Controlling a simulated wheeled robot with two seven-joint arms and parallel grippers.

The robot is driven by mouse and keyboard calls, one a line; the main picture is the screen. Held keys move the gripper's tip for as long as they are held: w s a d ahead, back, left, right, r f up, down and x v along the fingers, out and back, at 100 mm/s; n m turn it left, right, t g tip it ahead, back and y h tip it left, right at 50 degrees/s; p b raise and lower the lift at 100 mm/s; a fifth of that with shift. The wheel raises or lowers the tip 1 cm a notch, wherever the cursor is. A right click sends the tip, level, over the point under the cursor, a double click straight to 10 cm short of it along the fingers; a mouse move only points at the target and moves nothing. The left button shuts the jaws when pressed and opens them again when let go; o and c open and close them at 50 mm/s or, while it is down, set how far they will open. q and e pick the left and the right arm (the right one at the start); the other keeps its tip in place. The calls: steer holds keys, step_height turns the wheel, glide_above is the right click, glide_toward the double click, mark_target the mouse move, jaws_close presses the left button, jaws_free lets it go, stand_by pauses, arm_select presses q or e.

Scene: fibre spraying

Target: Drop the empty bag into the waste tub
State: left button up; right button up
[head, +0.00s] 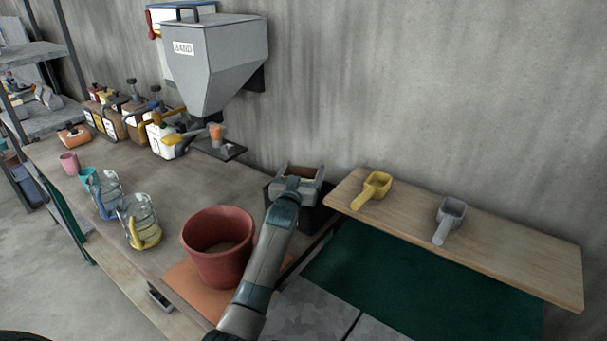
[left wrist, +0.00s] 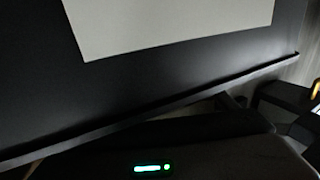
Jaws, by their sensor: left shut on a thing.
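My left arm reaches up from the bottom of the head view. Its gripper (head: 297,182) is over a dark tub (head: 316,218) standing between the bench and the wooden shelf. The gripper is shut, but its fingertips are hard to make out. A grey-edged piece with a brown middle (head: 303,172) shows at the hand; I cannot tell whether it is part of the bag. The empty bag is otherwise not clearly seen. The left wrist view shows a dark flat surface (left wrist: 35,70) with a pale panel (left wrist: 160,22). My right gripper is not in view.
A red-brown bucket (head: 217,247) stands on an orange mat (head: 187,285) close left of my arm. Clear jugs (head: 139,221), a sand hopper (head: 215,60) and several containers occupy the bench. Yellow (head: 372,189) and grey (head: 448,218) scoops lie on the right shelf (head: 520,256).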

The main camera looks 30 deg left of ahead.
arm_select(q)
steer(key=shift+f+b, duration=0.35)
steer(key=shift+f, duration=0.2)
steer(key=o, duration=2.1)
steer(key=shift+r, duration=0.1)
steer(key=shift+r+p, duration=0.4)
steer(key=shift+r, duration=0.1)
steer(key=shift+s+f, duration=0.1)
steer(key=shift+s, duration=0.15)
steer(key=shift+b+v, duration=1.2)
steer(key=shift+v, duration=4.6)
